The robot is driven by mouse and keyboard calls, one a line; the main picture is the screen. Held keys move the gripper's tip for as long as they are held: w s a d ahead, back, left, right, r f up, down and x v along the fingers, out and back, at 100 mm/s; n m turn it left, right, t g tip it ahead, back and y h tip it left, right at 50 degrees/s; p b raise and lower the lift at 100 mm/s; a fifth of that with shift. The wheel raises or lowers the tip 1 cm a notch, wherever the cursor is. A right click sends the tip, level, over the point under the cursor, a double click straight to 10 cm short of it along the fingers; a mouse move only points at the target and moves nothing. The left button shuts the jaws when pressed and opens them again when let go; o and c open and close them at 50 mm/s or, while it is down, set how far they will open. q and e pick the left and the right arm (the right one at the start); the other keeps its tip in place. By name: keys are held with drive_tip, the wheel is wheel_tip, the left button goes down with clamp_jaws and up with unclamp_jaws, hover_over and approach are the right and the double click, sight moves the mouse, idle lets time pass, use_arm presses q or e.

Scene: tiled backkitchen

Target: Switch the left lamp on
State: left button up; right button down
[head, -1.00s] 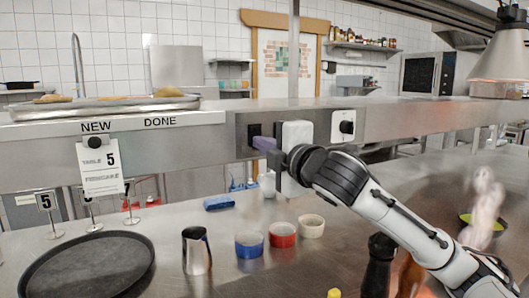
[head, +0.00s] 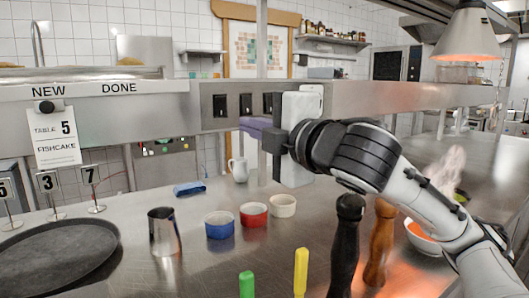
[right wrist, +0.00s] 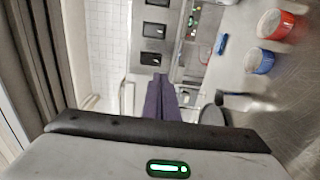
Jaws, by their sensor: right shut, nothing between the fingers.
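Three dark switches sit in a row on the steel shelf front: a left one (head: 219,105), a middle one (head: 246,104) and a right one (head: 269,103), partly hidden by my right gripper. My right gripper (head: 248,124) is shut and empty. Its purple fingers point left, just below the middle switch. My left gripper is out of view.
The counter below holds a steel cup (head: 164,232), a blue bowl (head: 219,226), a red bowl (head: 254,216) and a dark pepper mill (head: 346,240). A ticket (head: 54,137) hangs from the shelf. A round dark tray (head: 55,258) lies at front left.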

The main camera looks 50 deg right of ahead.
drive_tip(key=shift+f+b+v, duration=0.15)
drive_tip(key=shift+b+v, duration=0.75)
drive_tip(key=shift+f+b+v, duration=0.1)
drive_tip(key=shift+b+v, duration=0.8)
drive_tip(key=shift+v, duration=0.05)
drive_tip(key=shift+d, duration=0.1)
